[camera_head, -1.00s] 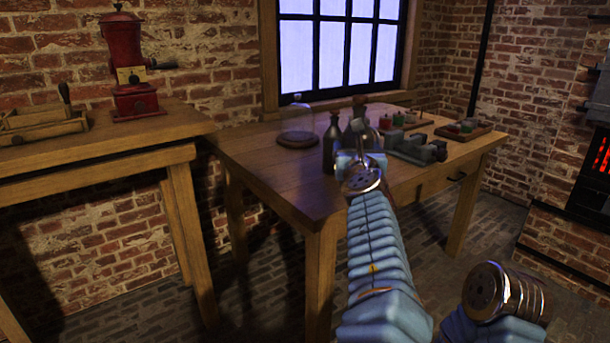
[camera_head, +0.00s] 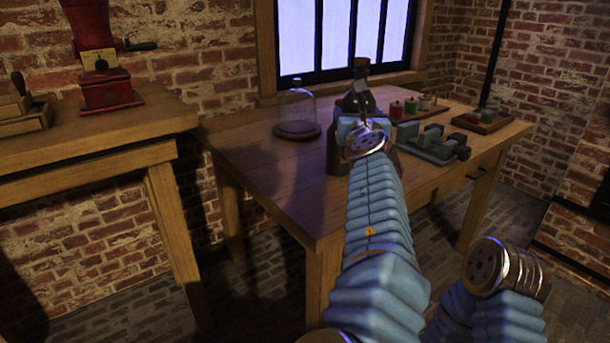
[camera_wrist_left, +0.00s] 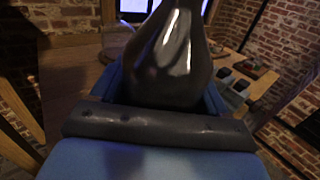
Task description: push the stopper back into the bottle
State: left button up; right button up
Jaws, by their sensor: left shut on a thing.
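A dark bottle (camera_head: 358,101) with a brownish top (camera_head: 361,63) rises upright above my left gripper (camera_head: 362,124). In the left wrist view the glossy dark bottle (camera_wrist_left: 178,60) sits between the blue fingers, and its neck top is cut off. How deep the stopper sits cannot be told.
A glass dome (camera_head: 297,105) on a wooden base stands left of the bottles on the wooden table (camera_head: 260,160). A grey block-like device (camera_head: 432,145) and trays with red and green jars (camera_head: 487,118) lie to the right. A red grinder (camera_head: 107,60) stands on the left table.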

pick_arm(q)
jog(key=w+a+f, duration=0.6)
jog(key=a+f, duration=0.2)
jog(key=a, duration=0.2)
jog(key=shift+w+f+p, duration=0.25)
jog(key=shift+p, duration=0.2)
jog(key=shift+a, duration=0.1)
jog(key=shift+w+a+f, duration=0.15)
jog(key=shift+a+f, duration=0.05)
jog(key=shift+f, duration=0.8)
jog(key=shift+w+a+f, duration=0.1)
jog(key=shift+a+f, duration=0.1)
jog(key=shift+f, duration=0.8)
jog(key=shift+f, duration=0.2)
jog(key=o, duration=1.5)
jog(key=shift+r, duration=0.1)
